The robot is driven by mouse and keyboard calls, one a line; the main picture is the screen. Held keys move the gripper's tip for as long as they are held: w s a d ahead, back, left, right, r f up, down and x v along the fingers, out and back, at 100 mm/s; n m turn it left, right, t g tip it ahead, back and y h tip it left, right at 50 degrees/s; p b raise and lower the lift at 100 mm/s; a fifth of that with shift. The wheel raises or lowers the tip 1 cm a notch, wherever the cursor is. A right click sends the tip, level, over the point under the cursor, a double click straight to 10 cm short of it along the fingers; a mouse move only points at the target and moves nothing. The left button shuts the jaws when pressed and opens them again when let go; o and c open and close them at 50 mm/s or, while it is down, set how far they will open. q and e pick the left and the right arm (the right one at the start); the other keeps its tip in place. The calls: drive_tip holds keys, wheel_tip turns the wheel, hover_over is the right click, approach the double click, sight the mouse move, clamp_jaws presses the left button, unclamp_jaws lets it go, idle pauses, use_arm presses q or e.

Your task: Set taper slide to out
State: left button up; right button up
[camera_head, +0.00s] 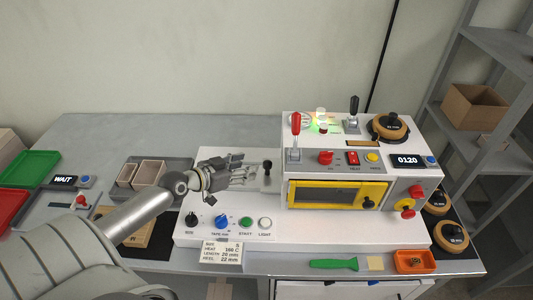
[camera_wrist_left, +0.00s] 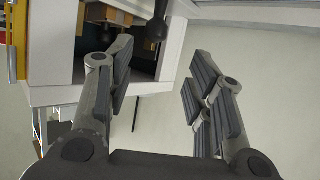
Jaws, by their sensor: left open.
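A small black-knobbed handle (camera_head: 267,166) stands on a grey plate on the white machine's deck, left of the yellow-framed window; I take it for the taper slide. My left gripper (camera_head: 246,171) reaches in from the left just beside the handle, fingers apart. In the left wrist view the open fingers (camera_wrist_left: 163,65) have nothing between them. A dark round-ended knob (camera_wrist_left: 157,28) shows beyond them, near the left fingertip; I cannot tell any contact. The slide's in or out marking is not readable. My right gripper is not in view.
The white machine body (camera_head: 365,160) rises right of the gripper, with a red lever (camera_head: 295,125) and a yellow-framed window (camera_head: 335,194). Dials and buttons, including a blue knob (camera_head: 221,222), line the front. A grey tray with boxes (camera_head: 149,173) lies left.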

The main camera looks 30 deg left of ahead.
sight(266, 162)
use_arm(q)
drive_tip(key=x, duration=0.2)
drive_tip(key=p+x, duration=0.1)
drive_tip(key=x, duration=0.1)
drive_tip(key=shift+d+r, duration=0.25)
drive_tip(key=shift+d, duration=0.15)
drive_tip(key=x, duration=0.4)
drive_tip(key=shift+w+f, duration=0.25)
drive_tip(key=shift+w+d+f, duration=0.1)
drive_tip(key=shift+w, duration=0.2)
drive_tip(key=shift+w+f, duration=0.2)
drive_tip(key=shift+w, duration=0.15)
drive_tip(key=shift+c, duration=0.7)
clamp_jaws()
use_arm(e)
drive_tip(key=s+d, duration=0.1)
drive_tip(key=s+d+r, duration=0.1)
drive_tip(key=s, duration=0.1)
